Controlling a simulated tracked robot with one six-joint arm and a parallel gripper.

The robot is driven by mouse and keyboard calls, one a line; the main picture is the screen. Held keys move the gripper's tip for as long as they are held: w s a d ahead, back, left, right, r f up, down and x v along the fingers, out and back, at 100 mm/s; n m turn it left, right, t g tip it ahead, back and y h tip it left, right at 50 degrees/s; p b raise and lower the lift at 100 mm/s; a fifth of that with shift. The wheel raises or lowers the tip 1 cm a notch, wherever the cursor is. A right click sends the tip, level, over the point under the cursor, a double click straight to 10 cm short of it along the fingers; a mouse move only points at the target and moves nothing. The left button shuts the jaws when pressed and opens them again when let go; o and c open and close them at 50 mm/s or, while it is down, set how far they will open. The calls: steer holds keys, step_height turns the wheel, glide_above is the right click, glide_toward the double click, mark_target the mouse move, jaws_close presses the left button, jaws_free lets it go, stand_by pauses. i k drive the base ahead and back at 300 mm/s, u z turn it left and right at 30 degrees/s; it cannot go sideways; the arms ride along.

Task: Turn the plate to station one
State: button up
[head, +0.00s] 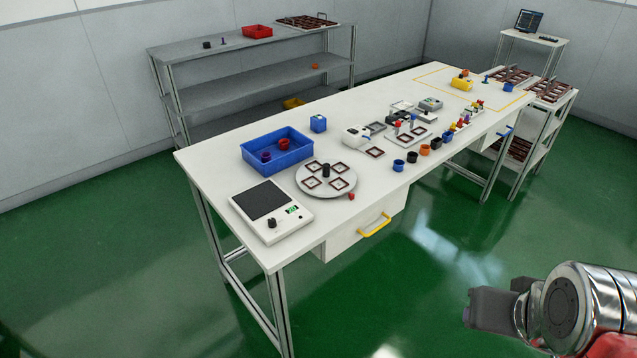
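The round plate (308,188) lies flat on the white workbench, right of the scale-like device. It has a dark upright knob (326,171) at its middle and several square dark-rimmed frames around it. Station markings are too small to make out. My gripper (468,316) is at the lower right, over the green floor, well away from the bench and plate. Its fingertips point left and are seen edge-on, so I cannot tell whether it is open.
A device with a dark top (266,200) stands left of the plate, a blue bin (262,158) behind it. A small red piece (351,196) lies at the plate's right edge. Several small cups stand farther right. A yellow-handled drawer (374,227) hangs below. Green floor separates me from the bench.

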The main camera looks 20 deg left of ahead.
mark_target(324, 178)
steer(key=u, duration=0.85)
steer(key=i, duration=1)
steer(key=k, duration=0.5)
steer(key=u, duration=0.75)
